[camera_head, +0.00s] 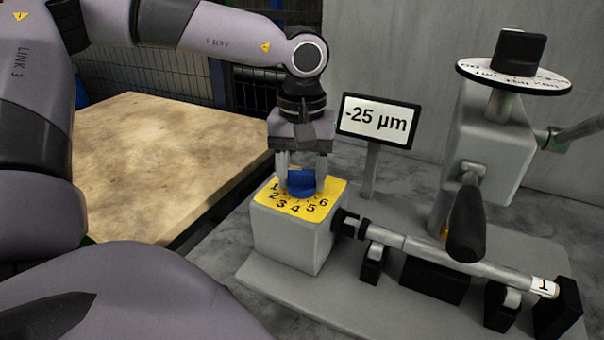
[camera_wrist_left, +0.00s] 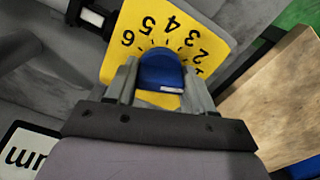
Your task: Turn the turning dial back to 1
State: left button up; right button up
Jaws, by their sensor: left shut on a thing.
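The turning dial is a blue knob (camera_head: 301,183) on a yellow plate (camera_head: 271,200) numbered 1 to 6, on top of a grey block (camera_head: 290,238). My left gripper (camera_head: 307,190) points down over the plate and is shut on the blue knob, one finger on each side. In the left wrist view the knob (camera_wrist_left: 161,70) sits between the fingers (camera_wrist_left: 160,88), with a small white mark on its near side. The numbers fan around its far side. I cannot tell which number the knob points to. My right gripper is not in view.
A display (camera_head: 378,120) reading -25 µm stands behind the block. To the right is the grinder with a black handle (camera_head: 467,224), a white disc with a black knob (camera_head: 513,77) and a shaft labelled 1 (camera_head: 541,286). A wooden tabletop (camera_head: 165,160) lies left.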

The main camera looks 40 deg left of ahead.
aim_at(302, 171)
pick_arm(q)
jog(key=shift+m, duration=0.6)
jog(key=o, duration=1)
jog(key=shift+s, duration=0.1)
jog(key=shift+r, duration=3.6)
